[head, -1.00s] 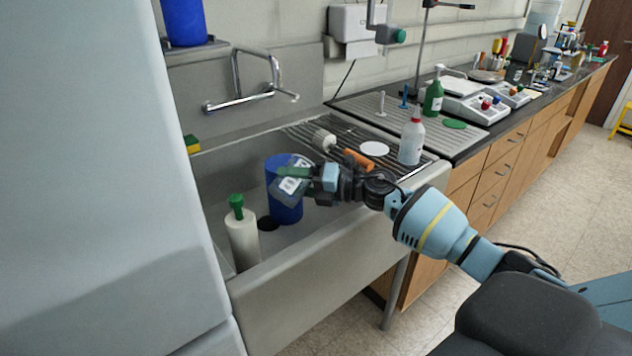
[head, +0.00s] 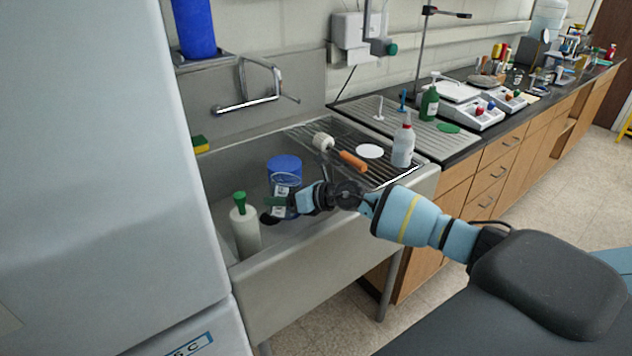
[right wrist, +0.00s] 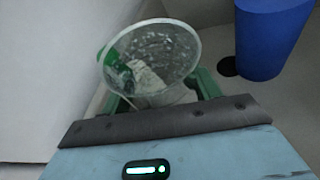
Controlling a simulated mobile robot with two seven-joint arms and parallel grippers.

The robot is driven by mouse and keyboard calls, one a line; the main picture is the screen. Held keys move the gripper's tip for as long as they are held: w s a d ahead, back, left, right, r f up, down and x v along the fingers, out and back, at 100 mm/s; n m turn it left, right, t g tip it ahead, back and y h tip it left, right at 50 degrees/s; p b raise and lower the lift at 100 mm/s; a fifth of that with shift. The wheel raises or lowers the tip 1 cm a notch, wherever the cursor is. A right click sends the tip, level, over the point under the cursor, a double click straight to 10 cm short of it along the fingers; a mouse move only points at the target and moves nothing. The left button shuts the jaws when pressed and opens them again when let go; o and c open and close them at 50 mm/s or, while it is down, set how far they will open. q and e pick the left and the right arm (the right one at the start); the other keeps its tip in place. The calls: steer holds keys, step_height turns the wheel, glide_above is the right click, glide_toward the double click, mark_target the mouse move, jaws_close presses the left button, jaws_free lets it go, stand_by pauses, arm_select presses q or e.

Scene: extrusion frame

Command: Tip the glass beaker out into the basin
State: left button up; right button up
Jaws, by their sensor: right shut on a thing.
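The clear glass beaker (head: 285,181), with a white label, is in my right gripper (head: 284,204) above the sink basin (head: 330,222). It stands roughly upright in the head view, in front of a blue cylinder. In the right wrist view I look into the beaker's round mouth (right wrist: 152,50), between the green fingers of the gripper (right wrist: 160,95). Its wall looks speckled, and a green cap and white bottle seem to show through the glass. I cannot tell whether liquid is inside. My left gripper is out of view.
In the basin stand the blue cylinder (head: 284,163) and a white bottle with green cap (head: 245,232). A faucet (head: 250,105) is on the back wall. A brush with orange handle (head: 352,160) and a spray bottle (head: 403,148) are on the drainboard at right.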

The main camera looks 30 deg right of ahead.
steer(key=shift+s+a+f+n+h, duration=0.15)
steer(key=shift+a+f+n+h, duration=0.2)
steer(key=shift+f+n, duration=0.2)
steer(key=shift+s+a+r+n+h, duration=0.15)
steer(key=shift+a+r+n+h, duration=0.15)
steer(key=shift+a+n+h, duration=0.2)
steer(key=shift+r, duration=0.15)
stand_by(1.1)
